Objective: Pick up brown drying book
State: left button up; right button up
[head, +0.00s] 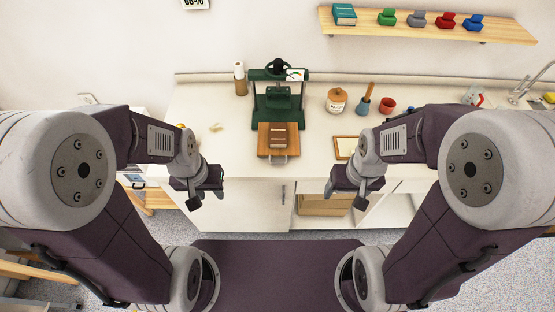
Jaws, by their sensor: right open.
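The brown book (279,136) lies on a wooden board (264,146) at the front of a green press (279,106) on the counter. It is small in this view and nothing covers it. My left gripper (206,197) is in front of the counter, to the left of the book and nearer to me, open and empty. My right gripper (346,198) is to the right of the book and nearer to me, also open and empty. Neither gripper touches the book.
On the counter (220,108) stand a paper roll (240,79), a labelled jar (337,100), a blue-based tool (364,107) and a red pot (387,105). A framed panel (345,147) lies right of the press. A wall shelf (425,27) holds a teal book and colored items.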

aim_at(279, 131)
jog(key=i+j, duration=0.1)
jog(key=j, duration=0.3)
jog(key=i+j+z, duration=0.1)
jog(key=j, duration=0.35)
jog(key=i+j, duration=0.15)
jog(key=j, duration=0.25)
jog(key=i+j, duration=0.1)
jog(key=j, duration=0.3)
jog(key=z, duration=0.05)
